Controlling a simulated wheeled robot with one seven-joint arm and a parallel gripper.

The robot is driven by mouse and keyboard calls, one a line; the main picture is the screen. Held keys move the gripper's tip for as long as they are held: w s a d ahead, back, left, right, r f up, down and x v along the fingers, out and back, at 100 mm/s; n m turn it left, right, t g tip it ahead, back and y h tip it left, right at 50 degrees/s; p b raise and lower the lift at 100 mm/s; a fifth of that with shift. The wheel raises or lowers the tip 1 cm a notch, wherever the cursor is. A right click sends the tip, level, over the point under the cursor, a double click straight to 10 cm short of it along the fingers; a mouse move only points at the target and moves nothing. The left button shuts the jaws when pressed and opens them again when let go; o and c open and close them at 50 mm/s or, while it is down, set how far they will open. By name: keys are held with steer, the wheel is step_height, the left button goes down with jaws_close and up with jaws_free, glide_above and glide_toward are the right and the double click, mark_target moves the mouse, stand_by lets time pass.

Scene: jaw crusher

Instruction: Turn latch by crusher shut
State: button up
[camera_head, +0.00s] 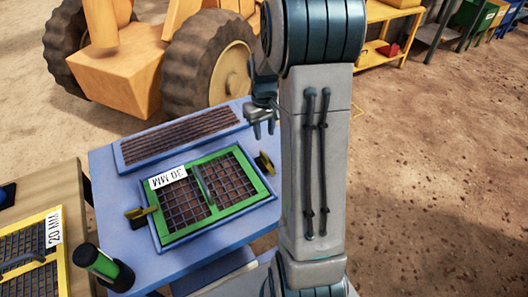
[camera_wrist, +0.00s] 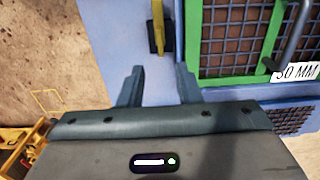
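A green-framed screen (camera_head: 243,205) labelled 30 MM lies in the blue crusher top (camera_head: 180,262). A yellow latch with a dark base (camera_head: 264,163) stands by its right edge. In the wrist view this latch (camera_wrist: 158,28) lies left of the green frame (camera_wrist: 277,32), its handle roughly parallel to the frame edge. A second yellow latch (camera_head: 140,212) stands at the screen's left edge, its handle pointing across that edge. My gripper (camera_head: 264,130) is behind the right latch, fingers apart. In the wrist view my gripper (camera_wrist: 158,82) is open and empty, the latch beyond its fingertips, apart.
A blue-framed grate (camera_head: 180,138) lies behind the screen. A green and black cylinder (camera_head: 100,263) stands at the front left, near a yellow-framed 20 MM screen (camera_head: 62,268). A yellow loader (camera_head: 130,60) is behind. Open dirt ground (camera_head: 430,170) lies to the right.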

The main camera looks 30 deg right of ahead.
mark_target(264, 155)
step_height(264, 155, down, 10)
steer(key=shift+f, duration=0.25)
jaws_close()
